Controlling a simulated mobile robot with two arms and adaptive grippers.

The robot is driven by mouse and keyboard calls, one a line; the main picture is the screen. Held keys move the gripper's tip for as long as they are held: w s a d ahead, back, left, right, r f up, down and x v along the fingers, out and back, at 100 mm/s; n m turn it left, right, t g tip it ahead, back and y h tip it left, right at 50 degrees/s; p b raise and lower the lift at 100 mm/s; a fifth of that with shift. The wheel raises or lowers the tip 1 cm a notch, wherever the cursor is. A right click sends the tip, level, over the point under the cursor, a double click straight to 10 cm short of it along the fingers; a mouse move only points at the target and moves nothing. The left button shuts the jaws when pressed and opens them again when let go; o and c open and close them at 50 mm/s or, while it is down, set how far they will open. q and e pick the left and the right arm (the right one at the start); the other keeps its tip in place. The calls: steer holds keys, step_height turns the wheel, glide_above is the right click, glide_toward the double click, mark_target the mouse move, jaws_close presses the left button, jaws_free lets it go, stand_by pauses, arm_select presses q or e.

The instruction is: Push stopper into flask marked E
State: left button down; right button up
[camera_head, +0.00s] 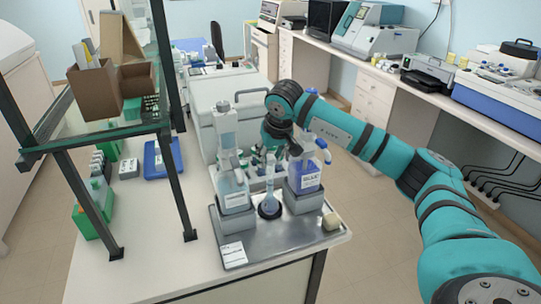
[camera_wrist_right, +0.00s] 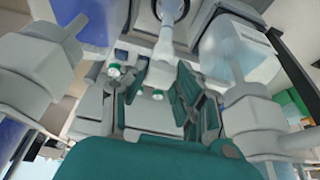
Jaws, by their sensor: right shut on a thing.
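A clear flask (camera_head: 269,206) with a long narrow neck and a little blue liquid stands upright on the metal tray between two dispenser bottles. Its letter is not readable. My right gripper (camera_head: 269,154) is just behind and above the flask's neck. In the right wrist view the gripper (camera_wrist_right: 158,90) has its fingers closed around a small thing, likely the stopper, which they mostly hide. The flask (camera_wrist_right: 170,14) shows at the top there, its neck reaching down towards the fingertips. Whether stopper and neck touch cannot be told. Small green-topped items (camera_wrist_right: 113,70) show beyond the fingers.
The left bottle (camera_head: 233,190) and the blue-filled right bottle (camera_head: 304,176) stand close on both sides of the flask. The tray (camera_head: 280,238) has a small beige block (camera_head: 332,221) at its right edge. A glass shelf (camera_head: 95,130) on dark posts stands left. The table's front left is clear.

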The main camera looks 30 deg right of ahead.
steer(key=shift+f+b, duration=0.35)
steer(key=shift+f, duration=0.25)
stand_by(1.1)
steer(key=o, duration=1.2)
steer(key=shift+o, duration=0.2)
steer(key=shift+r, duration=0.15)
steer(key=shift+r+p, duration=2.25)
steer(key=shift+r, duration=0.65)
jaws_close()
